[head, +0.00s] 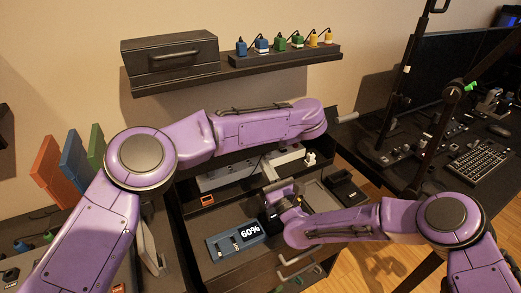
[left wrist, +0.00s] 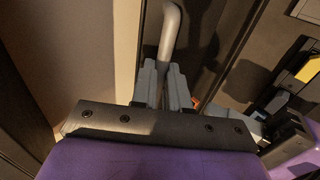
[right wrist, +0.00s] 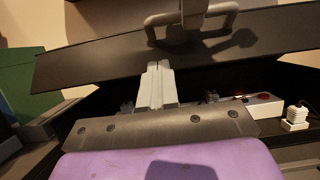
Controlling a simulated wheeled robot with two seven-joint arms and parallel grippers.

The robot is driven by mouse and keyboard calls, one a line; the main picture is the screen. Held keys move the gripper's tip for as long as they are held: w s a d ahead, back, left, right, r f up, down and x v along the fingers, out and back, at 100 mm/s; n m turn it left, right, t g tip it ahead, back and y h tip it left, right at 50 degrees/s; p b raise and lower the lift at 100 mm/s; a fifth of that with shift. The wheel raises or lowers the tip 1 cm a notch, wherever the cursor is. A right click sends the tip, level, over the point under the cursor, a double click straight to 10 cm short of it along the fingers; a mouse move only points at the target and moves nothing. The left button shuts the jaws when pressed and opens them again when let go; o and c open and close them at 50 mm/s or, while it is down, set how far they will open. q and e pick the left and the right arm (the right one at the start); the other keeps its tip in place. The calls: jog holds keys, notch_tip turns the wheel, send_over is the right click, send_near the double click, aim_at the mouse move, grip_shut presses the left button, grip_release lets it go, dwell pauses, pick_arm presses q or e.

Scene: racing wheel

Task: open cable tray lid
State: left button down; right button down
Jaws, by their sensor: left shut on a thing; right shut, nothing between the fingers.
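The dark cable tray lid (right wrist: 90,60) stands raised and tilted in the right wrist view, with a grey bar handle (right wrist: 222,12) on its face. My left gripper (left wrist: 163,75) is shut on this handle, which also shows in the left wrist view (left wrist: 170,30). In the head view my left forearm hides most of the lid and my left fingers. The open cable tray shows a white power strip (head: 225,176) inside, also in the right wrist view (right wrist: 262,104). My right gripper (right wrist: 156,68) is shut and empty, in front of the tray below the lid.
A blue 60% display box (head: 235,240) and a black box (head: 345,188) sit on the surface before the tray. A wall shelf (head: 290,62) holds a black case (head: 170,54) and several coloured plugs. A desk with a keyboard (head: 478,160) stands at right.

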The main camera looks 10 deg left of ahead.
aim_at(261, 150)
jog(key=shift+w+a+r, duration=0.35)
jog(key=shift+w+r, duration=0.2)
jog(key=shift+r, duration=0.2)
jog(key=shift+w+a+r, duration=0.4)
jog(key=shift+w+r, duration=0.1)
jog(key=shift+r, duration=0.2)
jog(key=shift+w+a+r, duration=0.35)
jog(key=shift+w+r, duration=0.2)
jog(key=shift+r, duration=0.2)
pick_arm(q)
jog(key=shift+s+d+f, duration=0.1)
jog(key=shift+f, duration=0.1)
pick_arm(e)
jog(key=shift+w+a+r, duration=0.1)
jog(key=shift+w+r, duration=0.05)
jog(key=shift+r, duration=0.35)
jog(key=shift+w+a+r, duration=0.1)
jog(key=shift+w+r, duration=0.05)
jog(key=shift+r, duration=0.3)
pick_arm(q)
jog(key=c, duration=1.1)
grip_release()
